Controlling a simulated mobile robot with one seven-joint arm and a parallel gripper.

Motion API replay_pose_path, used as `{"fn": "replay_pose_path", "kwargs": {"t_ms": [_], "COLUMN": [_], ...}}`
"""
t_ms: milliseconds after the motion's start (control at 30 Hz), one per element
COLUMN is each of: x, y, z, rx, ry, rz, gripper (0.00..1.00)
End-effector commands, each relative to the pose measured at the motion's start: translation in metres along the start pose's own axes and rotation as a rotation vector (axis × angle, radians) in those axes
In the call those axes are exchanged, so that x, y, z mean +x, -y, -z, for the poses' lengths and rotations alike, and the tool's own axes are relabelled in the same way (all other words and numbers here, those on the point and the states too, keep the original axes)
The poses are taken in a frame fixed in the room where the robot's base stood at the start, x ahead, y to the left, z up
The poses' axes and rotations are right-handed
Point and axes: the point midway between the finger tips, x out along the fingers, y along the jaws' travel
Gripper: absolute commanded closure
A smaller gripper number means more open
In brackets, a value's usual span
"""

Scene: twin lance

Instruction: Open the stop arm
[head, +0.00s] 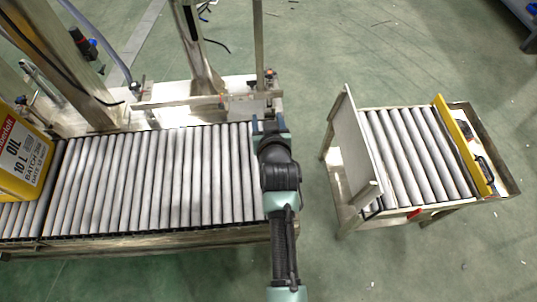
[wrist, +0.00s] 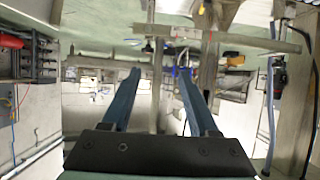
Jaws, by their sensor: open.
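A pale metal bar (head: 180,102), which looks like the stop arm, lies along the back edge of the roller conveyor, with a small orange mark near its right end. A similar bar (wrist: 225,39) crosses the upper part of the wrist view, beyond the fingers; I cannot tell whether it is the same one. My gripper (head: 269,122) is at the right end of the conveyor, to the right of the bar and apart from it. In the wrist view my gripper (wrist: 157,76) shows two blue fingers spread apart with nothing between them.
A yellow oil can (head: 22,158) stands on the left of the roller conveyor (head: 150,180). Upright posts (head: 198,50) rise behind the conveyor. A separate roller cart (head: 415,150) with a pale plate (head: 352,145) and a yellow bar (head: 463,145) stands at right. Green floor lies between.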

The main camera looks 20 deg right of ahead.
Motion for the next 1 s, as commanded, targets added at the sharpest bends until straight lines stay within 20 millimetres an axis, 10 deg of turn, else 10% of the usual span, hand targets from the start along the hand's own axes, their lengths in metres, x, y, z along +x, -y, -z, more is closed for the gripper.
{"fn": "replay_pose_path", "kwargs": {"t_ms": [1000], "x": [0.016], "y": [0.000], "z": [-0.083], "rx": [-0.001], "ry": [-0.330], "rz": [0.001], "gripper": [0.40]}}
